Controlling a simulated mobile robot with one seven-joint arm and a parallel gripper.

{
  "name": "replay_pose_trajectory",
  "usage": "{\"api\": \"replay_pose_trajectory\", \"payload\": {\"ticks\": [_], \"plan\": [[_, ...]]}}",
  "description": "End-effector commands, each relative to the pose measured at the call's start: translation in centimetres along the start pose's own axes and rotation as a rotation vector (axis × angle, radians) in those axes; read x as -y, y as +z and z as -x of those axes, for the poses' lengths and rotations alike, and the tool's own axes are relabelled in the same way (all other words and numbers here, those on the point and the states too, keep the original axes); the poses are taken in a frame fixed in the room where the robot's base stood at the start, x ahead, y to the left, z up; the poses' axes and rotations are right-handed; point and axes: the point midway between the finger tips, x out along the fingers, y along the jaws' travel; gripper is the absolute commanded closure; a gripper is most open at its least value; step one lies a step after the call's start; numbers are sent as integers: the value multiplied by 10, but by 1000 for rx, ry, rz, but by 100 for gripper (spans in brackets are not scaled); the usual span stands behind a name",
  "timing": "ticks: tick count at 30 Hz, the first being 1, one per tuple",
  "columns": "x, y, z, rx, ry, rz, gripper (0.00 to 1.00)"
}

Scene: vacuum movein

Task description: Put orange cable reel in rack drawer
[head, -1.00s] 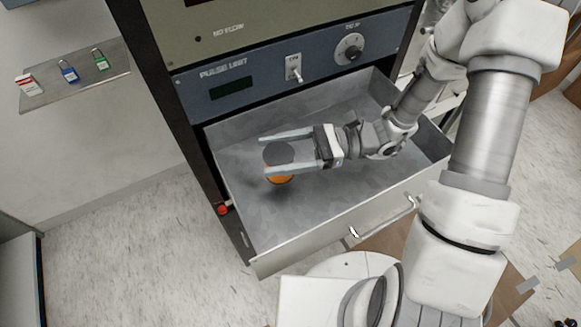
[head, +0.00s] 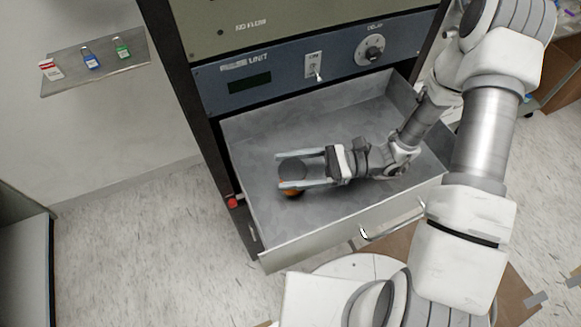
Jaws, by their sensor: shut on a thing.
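The rack drawer (head: 375,195) is pulled open below the blue pulse unit panel and looks empty apart from my gripper and the reel. The orange cable reel (head: 291,191) is inside the drawer, toward its left end; its grey top and a strip of orange side show. My gripper (head: 279,171) reaches in from the right, with its two fingers on either side of the reel, shut on it. The reel is low in the drawer; I cannot tell whether it touches the floor.
The drawer's front wall (head: 340,228) with its handle stands nearest my base. A wall shelf (head: 98,75) at upper left holds a red-and-white tag and blue and green padlocks. The pulse unit panel (head: 290,75) with a switch and dial rises behind the drawer.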

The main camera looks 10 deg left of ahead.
Motion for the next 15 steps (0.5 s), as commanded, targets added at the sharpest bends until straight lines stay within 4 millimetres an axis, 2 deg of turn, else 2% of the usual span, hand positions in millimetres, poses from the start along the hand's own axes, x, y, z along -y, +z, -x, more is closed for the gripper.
{"api": "replay_pose_trajectory", "payload": {"ticks": [3,4,6,8,15], "plan": [[0,-4,0,1,0,0,89],[0,-3,0,0,0,0,19],[0,-3,0,0,0,0,7],[0,-2,0,0,0,0,0],[0,-1,0,0,0,0,0]]}}
